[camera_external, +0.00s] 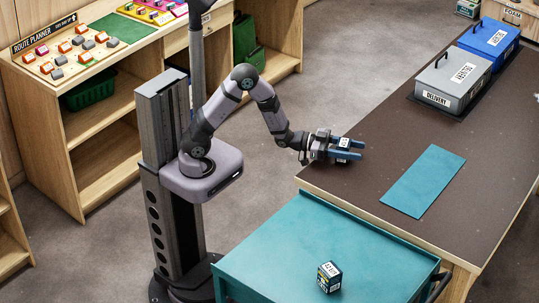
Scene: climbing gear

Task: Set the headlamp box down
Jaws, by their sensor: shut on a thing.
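My gripper (356,149) is over the left edge of the dark-topped workbench, its two blue fingers pointing right. It is shut on a small dark box with a white label, which I take to be the headlamp box (343,142). The fingers hide much of the box, and its label is too small to read. I cannot tell whether the box touches the bench top or hangs just above it.
A teal mat (423,181) lies bare on the workbench (395,135), right of my gripper. A grey DELIVERY case (453,80) and a blue case (489,42) stand at the back. Another small labelled box (329,277) sits on the teal cart (270,262) in front.

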